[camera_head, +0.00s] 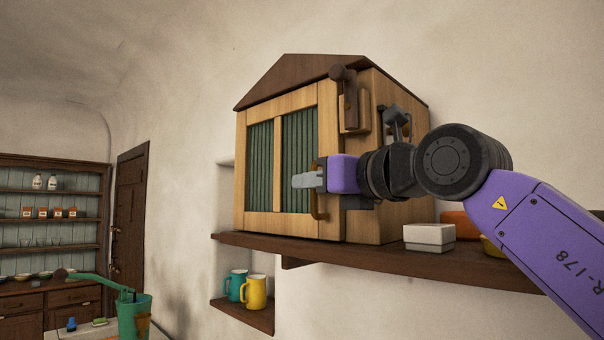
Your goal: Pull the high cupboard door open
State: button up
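The high cupboard (364,190) is a wooden box with a dark gabled roof, standing on a wall shelf. Its door (278,166), light wood with green slatted panels, looks closed. A curved brown handle (319,213) stands upright near the door's right edge. My gripper (306,180) reaches in from the right, with its pale fingertips level with the handle's middle, in front of the door. The fingers overlap the handle in this view. I cannot tell whether they are closed on it or only beside it, as the gripper body hides part of the handle.
The shelf (370,258) juts from the wall, bearing a white box (429,237) right of the cupboard. A wooden knob piece (350,100) is on the cupboard's upper right front edge. Teal (235,285) and yellow (256,291) mugs stand in a niche below. Free air lies left of the cupboard.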

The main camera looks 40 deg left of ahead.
jog(key=shift+p+x, duration=0.4)
jog(key=shift+x, duration=0.9)
grip_shut()
dwell(0.5)
